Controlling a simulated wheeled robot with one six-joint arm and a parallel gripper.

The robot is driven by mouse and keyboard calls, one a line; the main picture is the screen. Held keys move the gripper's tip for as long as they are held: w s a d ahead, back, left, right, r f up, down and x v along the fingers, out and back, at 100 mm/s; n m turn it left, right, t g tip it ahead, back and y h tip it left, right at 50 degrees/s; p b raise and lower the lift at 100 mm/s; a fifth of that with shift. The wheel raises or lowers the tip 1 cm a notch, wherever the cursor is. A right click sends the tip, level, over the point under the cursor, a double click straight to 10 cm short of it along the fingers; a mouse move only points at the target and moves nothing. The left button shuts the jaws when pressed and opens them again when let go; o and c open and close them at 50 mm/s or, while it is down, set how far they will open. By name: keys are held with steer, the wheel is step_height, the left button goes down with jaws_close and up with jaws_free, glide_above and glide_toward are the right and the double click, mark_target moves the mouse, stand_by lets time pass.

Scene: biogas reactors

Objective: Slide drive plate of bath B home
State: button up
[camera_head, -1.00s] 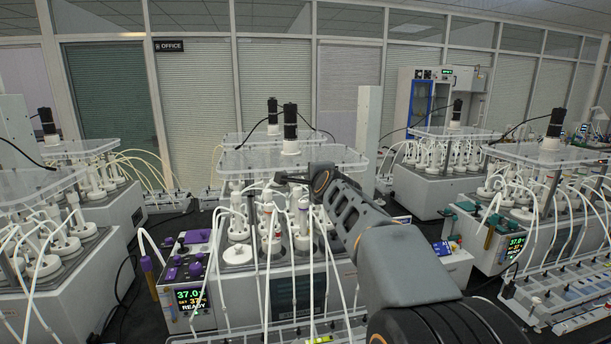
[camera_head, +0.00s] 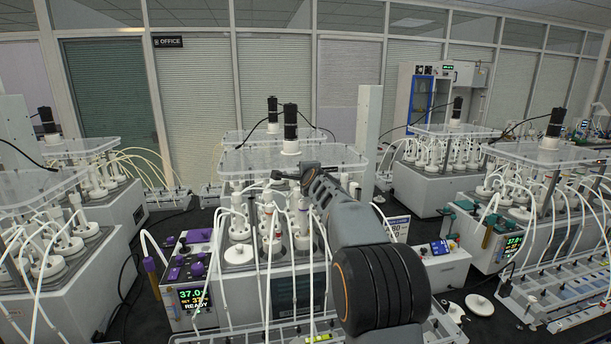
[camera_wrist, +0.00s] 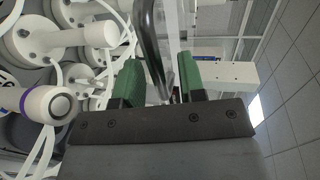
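The middle bath (camera_head: 310,285), with purple knobs and a 37.0 READY display, carries a clear drive plate (camera_head: 245,162) above its white-capped reactors. A black motor (camera_head: 290,122) stands on the plate. No letter B is readable on it. My gripper (camera_head: 278,175) is small at the plate's front edge in the head view, and whether it touches the plate cannot be told. In the wrist view my gripper (camera_wrist: 160,78) has two green fingers standing apart. A dark curved bar (camera_wrist: 151,45) runs between or behind them. A white block (camera_wrist: 228,73) lies beyond the right finger.
White tubes (camera_head: 262,270) rise in front of the middle bath. White reactor caps (camera_wrist: 75,40) crowd the left of the wrist view. Another bath with a clear plate (camera_head: 545,152) stands right, and a white upright post (camera_head: 368,130) is behind. Round white lids (camera_head: 480,305) lie on the dark bench.

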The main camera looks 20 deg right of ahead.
jaws_close()
stand_by(0.4)
steer(key=shift+s+f+b, duration=0.15)
steer(key=shift+s+b, duration=0.15)
steer(key=f+b+v, duration=0.2)
steer(key=b+v, duration=0.2)
steer(key=v, duration=0.8)
steer(key=shift+s+f, duration=0.35)
steer(key=shift+s, duration=0.25)
steer(key=shift+a, duration=0.15)
